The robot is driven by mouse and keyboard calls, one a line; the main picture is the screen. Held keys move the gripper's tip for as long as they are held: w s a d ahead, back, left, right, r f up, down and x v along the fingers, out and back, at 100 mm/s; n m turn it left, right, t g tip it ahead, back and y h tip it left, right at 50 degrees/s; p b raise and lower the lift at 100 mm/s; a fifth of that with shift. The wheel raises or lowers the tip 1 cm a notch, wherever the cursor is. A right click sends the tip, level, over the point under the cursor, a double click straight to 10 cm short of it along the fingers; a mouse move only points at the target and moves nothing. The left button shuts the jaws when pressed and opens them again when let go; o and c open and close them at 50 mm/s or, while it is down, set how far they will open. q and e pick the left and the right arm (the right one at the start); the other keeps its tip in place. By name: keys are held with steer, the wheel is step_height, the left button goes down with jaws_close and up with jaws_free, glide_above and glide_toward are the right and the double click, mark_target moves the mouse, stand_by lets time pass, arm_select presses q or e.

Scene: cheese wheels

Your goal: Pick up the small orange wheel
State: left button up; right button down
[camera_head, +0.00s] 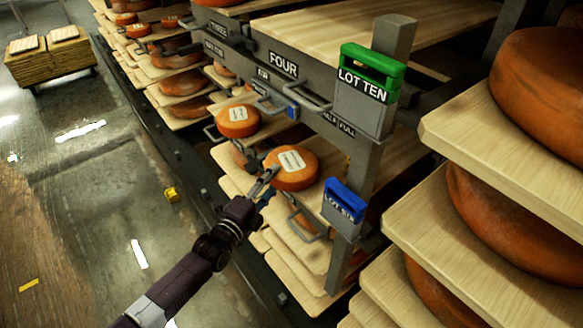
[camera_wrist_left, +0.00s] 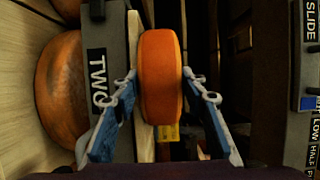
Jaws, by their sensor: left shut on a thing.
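A small orange wheel (camera_head: 291,168) with a pale label on its top face is at my left gripper (camera_head: 268,182), beside the shelf rack. In the left wrist view the orange wheel (camera_wrist_left: 161,75) stands between the two fingers of the left gripper (camera_wrist_left: 158,88), which are shut on its sides. Its far side is hidden. A second small orange wheel (camera_head: 238,121) with a label is farther back along the rack. My right gripper is not in view.
The grey post carries a green "LOT TEN" holder (camera_head: 370,72) and a blue "LOT SIX" holder (camera_head: 343,203), close right of the held wheel. Large wheels (camera_head: 540,85) fill the right shelves. Open floor (camera_head: 90,180) lies left, with a small yellow block (camera_head: 172,195).

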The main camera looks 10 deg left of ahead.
arm_select(q)
jaws_close()
steer(key=shift+w+r, duration=0.15)
steer(key=shift+r, duration=0.2)
